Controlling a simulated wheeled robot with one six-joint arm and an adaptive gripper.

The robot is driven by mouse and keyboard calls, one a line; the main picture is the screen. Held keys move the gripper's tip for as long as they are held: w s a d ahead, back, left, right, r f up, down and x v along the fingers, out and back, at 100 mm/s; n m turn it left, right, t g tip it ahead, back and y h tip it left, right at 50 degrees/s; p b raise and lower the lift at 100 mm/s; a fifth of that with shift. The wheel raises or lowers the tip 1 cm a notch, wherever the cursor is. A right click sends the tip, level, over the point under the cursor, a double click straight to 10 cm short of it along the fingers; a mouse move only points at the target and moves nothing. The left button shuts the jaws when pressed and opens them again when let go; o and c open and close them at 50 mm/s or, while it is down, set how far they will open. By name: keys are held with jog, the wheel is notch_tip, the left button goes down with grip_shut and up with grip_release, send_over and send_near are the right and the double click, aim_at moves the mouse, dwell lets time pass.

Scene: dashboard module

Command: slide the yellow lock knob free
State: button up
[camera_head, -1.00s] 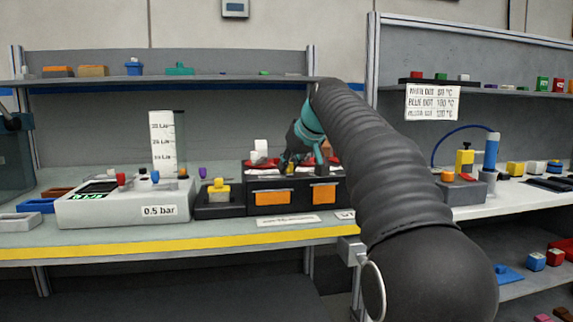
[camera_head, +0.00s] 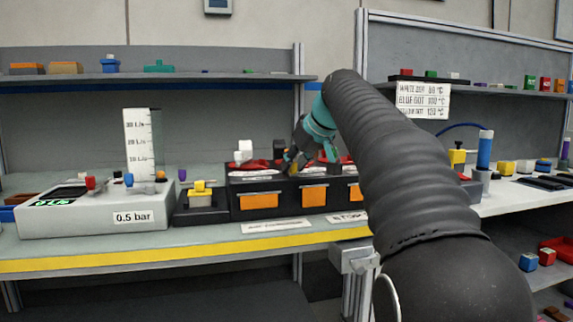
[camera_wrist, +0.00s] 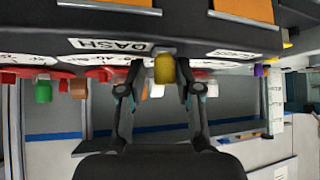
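The yellow lock knob (camera_wrist: 164,68) shows at the top middle of the wrist view, as a short yellow cylinder on a grey mount beside the "DASH" label. The wrist picture is upside down. My gripper (camera_wrist: 161,75) is open, with one finger on each side of the knob and a visible gap on both sides. In the head view my gripper (camera_head: 304,162) reaches down at the top of the black dashboard module (camera_head: 285,212), which has orange front panels. The knob is mostly hidden there by the fingers.
A black box with a yellow-topped block (camera_head: 201,188) stands left of the module, then a grey "0.5 bar" device (camera_head: 100,215). Red parts and white labels lie along the module's top. A shelf (camera_head: 200,78) runs behind. My arm blocks the module's right end.

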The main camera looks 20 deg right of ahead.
dwell(0.3)
jog(key=v, duration=1.2)
jog(key=s+a+f+m+g+h, duration=0.1)
jog(key=s+a+f, duration=0.1)
jog(key=s+f, duration=0.7)
jog(key=s+a+f+m+g+h, duration=0.1)
jog(key=s+a+f, duration=0.2)
jog(key=s+f, duration=0.6)
jog(key=s+a+f+m+g, duration=0.1)
jog(key=s+f, duration=0.8)
jog(key=f, duration=1.2)
jog(key=shift+s+a+m+h, duration=0.3)
jog(key=shift+a+h, duration=0.1)
jog(key=shift+a, duration=0.45)
jog(key=shift+c, duration=0.3)
